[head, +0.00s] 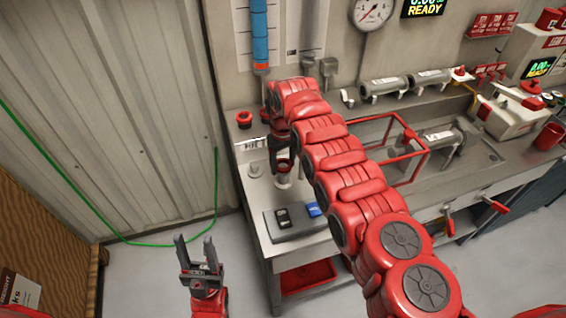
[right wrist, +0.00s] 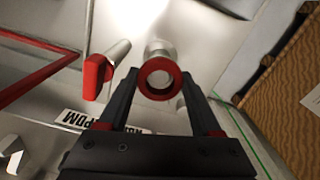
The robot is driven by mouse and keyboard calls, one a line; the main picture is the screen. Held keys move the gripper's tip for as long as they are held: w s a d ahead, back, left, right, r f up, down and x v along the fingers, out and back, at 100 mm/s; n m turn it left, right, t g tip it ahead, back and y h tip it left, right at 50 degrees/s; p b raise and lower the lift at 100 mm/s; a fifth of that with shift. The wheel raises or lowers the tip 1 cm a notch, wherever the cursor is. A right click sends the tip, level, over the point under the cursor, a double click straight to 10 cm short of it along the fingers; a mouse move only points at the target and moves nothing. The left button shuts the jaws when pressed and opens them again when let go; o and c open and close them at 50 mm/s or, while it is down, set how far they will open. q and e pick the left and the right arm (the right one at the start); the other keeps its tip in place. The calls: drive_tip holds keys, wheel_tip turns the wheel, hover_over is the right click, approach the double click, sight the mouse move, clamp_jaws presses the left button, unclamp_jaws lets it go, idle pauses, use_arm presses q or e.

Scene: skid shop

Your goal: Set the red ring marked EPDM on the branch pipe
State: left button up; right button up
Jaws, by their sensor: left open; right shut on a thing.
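My right gripper (right wrist: 160,85) is shut on a red ring (right wrist: 160,78), seen with its hole facing the wrist camera. The ring also shows small in the head view (head: 283,164), below the gripper at the end of my red arm. A grey pipe stub (right wrist: 158,48) with a flange (head: 283,182) stands just beyond the ring. The ring appears over the pipe but slightly offset in the wrist view; I cannot tell whether they touch. My left gripper (head: 196,243) is open and empty, left of the bench.
A dark tray (head: 290,232) with a black and a blue item lies at the bench front. A short grey stub (head: 255,170) stands left of the pipe. A red frame (head: 405,150) and grey pipes (head: 385,87) are to the right. A red piece (head: 244,119) sits behind.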

drive_tip(key=shift+f, duration=0.25)
idle(0.4)
drive_tip(key=shift+f+b, duration=0.3)
drive_tip(key=shift+b, duration=0.2)
drive_tip(key=o, duration=1.2)
drive_tip(key=shift+c, duration=0.2)
drive_tip(key=shift+o, duration=0.2)
drive_tip(key=shift+w+r, duration=0.1)
drive_tip(key=shift+r, duration=0.2)
drive_tip(key=shift+d+r+p, duration=0.1)
drive_tip(key=shift+r+p, duration=0.5)
drive_tip(key=shift+r, duration=0.2)
drive_tip(key=shift+r, duration=0.45)
drive_tip(key=shift+r, duration=0.1)
